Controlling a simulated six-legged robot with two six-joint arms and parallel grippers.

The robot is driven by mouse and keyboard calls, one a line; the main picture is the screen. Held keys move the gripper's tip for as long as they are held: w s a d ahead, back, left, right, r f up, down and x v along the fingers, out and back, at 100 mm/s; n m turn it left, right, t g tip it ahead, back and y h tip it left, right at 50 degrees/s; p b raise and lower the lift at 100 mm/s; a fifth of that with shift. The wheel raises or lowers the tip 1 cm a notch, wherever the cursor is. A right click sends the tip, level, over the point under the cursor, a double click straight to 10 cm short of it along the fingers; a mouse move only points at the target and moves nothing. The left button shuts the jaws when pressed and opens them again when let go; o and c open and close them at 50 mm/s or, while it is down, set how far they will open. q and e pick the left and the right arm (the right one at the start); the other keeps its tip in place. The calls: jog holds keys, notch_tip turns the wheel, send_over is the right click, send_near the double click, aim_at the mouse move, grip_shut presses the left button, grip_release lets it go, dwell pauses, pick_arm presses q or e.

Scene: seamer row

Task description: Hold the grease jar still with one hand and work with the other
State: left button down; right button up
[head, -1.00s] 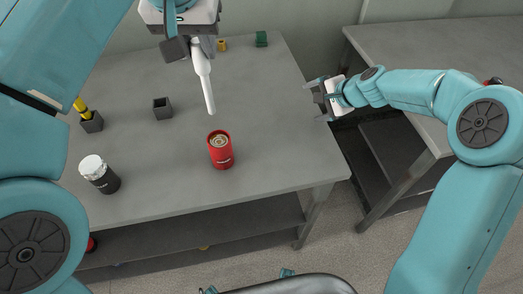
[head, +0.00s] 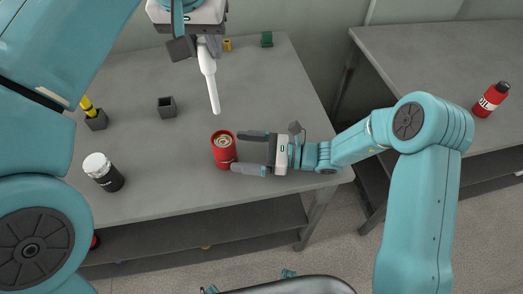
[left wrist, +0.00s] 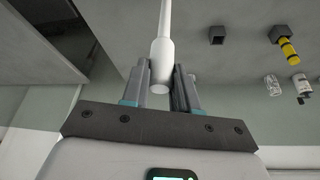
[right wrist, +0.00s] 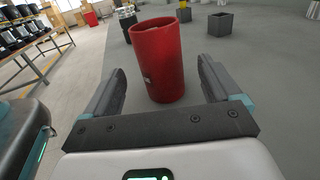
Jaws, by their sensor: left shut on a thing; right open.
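The red grease jar (head: 223,152), open-topped with pale contents, stands upright near the table's front edge. It also shows in the right wrist view (right wrist: 159,65). My right gripper (head: 246,154) is open, pointing left, with its fingertips at the jar's right side. In the right wrist view the jar stands ahead between the open fingers (right wrist: 160,85), with a gap on each side. My left gripper (head: 203,42) is shut on the thick end of a white stick-like tool (head: 210,82). The tool also shows in the left wrist view (left wrist: 162,50). Its thin tip points down, above and behind the jar.
A black jar with a white lid (head: 103,172) stands at the table's left. A dark square holder (head: 167,107) and another with a yellow tool (head: 96,120) stand behind. A red bottle (head: 490,99) is on the right table. The table (head: 160,190) is clear left of the grease jar.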

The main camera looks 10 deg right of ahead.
aim_at(218, 149)
jog(key=x, duration=0.6)
jog(key=shift+w+a, duration=0.15)
jog(key=shift+a, duration=0.4)
